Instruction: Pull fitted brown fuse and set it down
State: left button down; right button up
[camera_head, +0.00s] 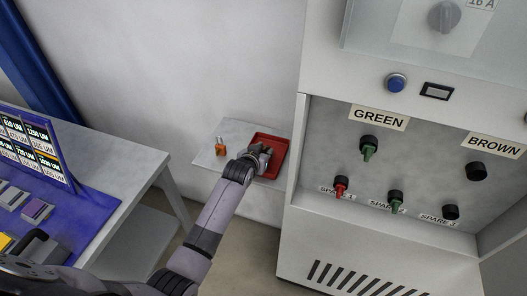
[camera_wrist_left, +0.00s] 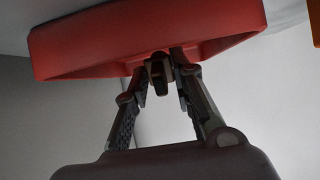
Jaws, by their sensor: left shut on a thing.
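My left gripper (camera_head: 262,152) is over the red tray (camera_head: 279,141) on a small wall shelf. In the left wrist view the gripper (camera_wrist_left: 160,62) is shut on a small dark brown piece, the brown fuse (camera_wrist_left: 158,76), close to the red tray (camera_wrist_left: 100,45). I cannot tell whether the fuse touches the tray. In the head view the gripper hides the fuse. The holder under the BROWN label (camera_head: 476,171) is black and shows no fuse. My right gripper is not in view.
An orange object (camera_head: 220,149) stands on the grey shelf (camera_head: 205,157), left of the tray. The cabinet (camera_head: 297,165) stands close on the right, with a green fuse (camera_head: 368,153) under GREEN and spares below. A table with a blue mat (camera_head: 100,203) is at left.

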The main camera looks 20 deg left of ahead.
pick_arm(q)
jog(key=c, duration=1.4)
grip_release()
jog(key=shift+o, duration=0.5)
jog(key=v, duration=1.2)
